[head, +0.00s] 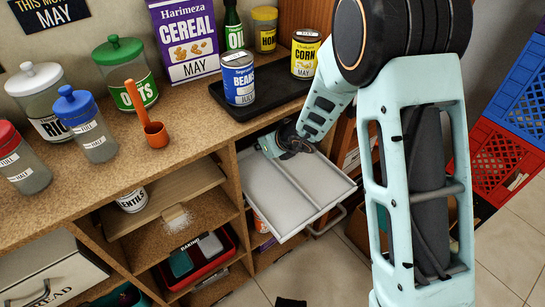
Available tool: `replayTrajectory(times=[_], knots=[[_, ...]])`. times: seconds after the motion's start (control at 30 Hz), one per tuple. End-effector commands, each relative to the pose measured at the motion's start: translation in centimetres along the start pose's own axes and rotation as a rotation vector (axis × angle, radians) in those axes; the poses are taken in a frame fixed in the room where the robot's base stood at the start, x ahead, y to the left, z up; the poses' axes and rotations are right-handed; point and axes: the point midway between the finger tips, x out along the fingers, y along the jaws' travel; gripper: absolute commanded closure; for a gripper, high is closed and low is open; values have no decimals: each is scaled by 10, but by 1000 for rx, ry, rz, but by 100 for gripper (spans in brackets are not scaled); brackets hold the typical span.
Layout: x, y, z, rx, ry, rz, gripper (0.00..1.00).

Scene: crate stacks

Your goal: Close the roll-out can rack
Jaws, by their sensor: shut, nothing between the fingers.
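The roll-out can rack (272,194) is a pale grey, shallow tray with a divider down its length. It sticks out from the shelf unit below the counter, and its visible lanes are empty. A grey bar handle (328,222) shows at its front right. My gripper (281,150) is small and dark at the end of my pale teal arm, over the rear part of the rack near the counter edge. It is shut and holds nothing. I cannot tell whether it touches the rack. The rack's back end is partly hidden by the gripper and arm.
A blue beans can (238,80) and a yellow corn can (305,55) stand on a black tray (262,108) on the counter. Jars and an orange scoop (154,130) stand to the left. Red and blue crates (490,165) are at right. Open floor lies before the rack.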

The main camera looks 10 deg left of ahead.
Motion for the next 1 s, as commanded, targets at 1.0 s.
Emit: replayTrajectory(times=[1.0], knots=[[-107,-12,-61,15,-36,8,100]])
